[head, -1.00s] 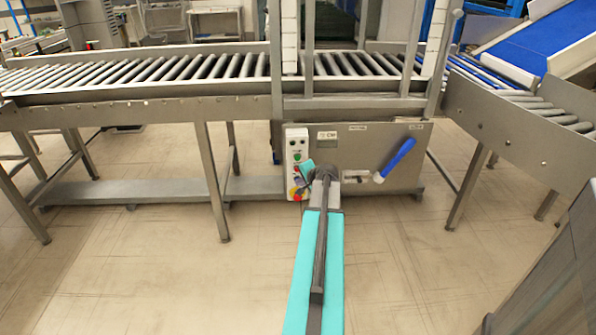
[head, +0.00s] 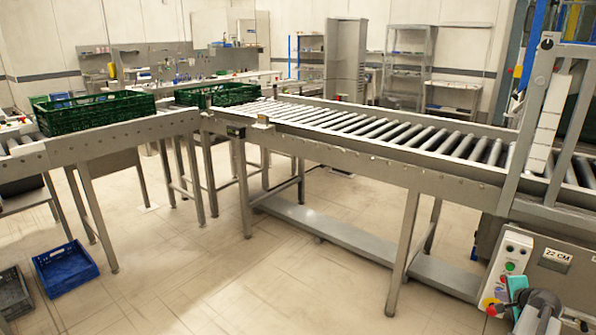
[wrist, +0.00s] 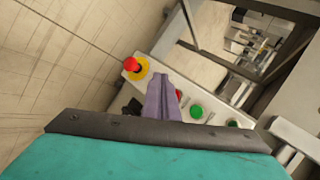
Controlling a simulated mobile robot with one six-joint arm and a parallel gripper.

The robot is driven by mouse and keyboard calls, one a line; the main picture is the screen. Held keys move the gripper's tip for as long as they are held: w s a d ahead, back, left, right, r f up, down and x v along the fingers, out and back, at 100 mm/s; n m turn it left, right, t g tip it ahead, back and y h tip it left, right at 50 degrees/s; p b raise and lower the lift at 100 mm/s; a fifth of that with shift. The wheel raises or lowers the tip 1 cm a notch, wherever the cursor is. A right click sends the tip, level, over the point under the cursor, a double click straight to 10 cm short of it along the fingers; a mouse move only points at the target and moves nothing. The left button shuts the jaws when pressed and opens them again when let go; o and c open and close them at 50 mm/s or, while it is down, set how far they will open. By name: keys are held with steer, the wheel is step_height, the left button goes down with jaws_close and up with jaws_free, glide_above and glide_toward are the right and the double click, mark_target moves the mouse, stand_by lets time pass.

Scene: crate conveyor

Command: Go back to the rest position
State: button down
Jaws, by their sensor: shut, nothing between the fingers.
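My gripper (wrist: 162,95) shows in the wrist view as purple-grey fingers, shut and empty. It points toward a pale control panel (wrist: 220,122) and covers part of it. To its left in that view is a red emergency stop button (wrist: 131,64) on a yellow ring. A green button (wrist: 196,112) is to its right, and a red button is partly hidden behind the fingers. In the head view my teal and dark arm shows at the lower right corner, close to the same control panel (head: 517,248). I cannot tell from the pictures whether the fingers touch the panel.
A roller conveyor (head: 330,152) runs across the head view. Green crates (head: 95,120) and (head: 215,97) stand on the conveyors at the left. A blue crate (head: 66,277) and a grey crate (head: 14,298) are on the floor at lower left. The floor in the middle is clear.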

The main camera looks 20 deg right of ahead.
steer(key=w+a+f+n+y+p, duration=0.2)
steer(key=w+a+f, duration=0.1)
steer(key=w+a, duration=0.6)
steer(key=w+a+f+n+y+p, duration=0.15)
steer(key=w+a+f, duration=0.35)
steer(key=a, duration=0.6)
steer(key=w+a+f+n+g+y+p, duration=0.1)
steer(key=a+f+n, duration=0.15)
steer(key=a, duration=0.65)
steer(key=a+f+n+g+y+p, duration=0.1)
steer(key=a+f, duration=0.3)
steer(key=a, duration=0.5)
steer(key=w+a+f+n+g+y+p, duration=0.1)
steer(key=a+f+y+p, duration=0.15)
steer(key=a, duration=0.75)
steer(key=s+a+f+n+g+p, duration=0.1)
steer(key=s+a+f+n+g, duration=0.2)
steer(key=s+a, duration=0.5)
steer(key=s+a+f+n+g+p, duration=0.1)
steer(key=s+a+f+n+g, duration=0.2)
steer(key=s+a, duration=0.55)
steer(key=s+a+n+g+h+p, duration=0.1)
steer(key=s+n, duration=0.6)
steer(key=s, duration=1)
steer(key=shift+s+a+f+n+g+h+p, duration=0.15)
steer(key=shift+s+a+n+g+h+p, duration=0.2)
steer(key=shift+a+g+h, duration=1.05)
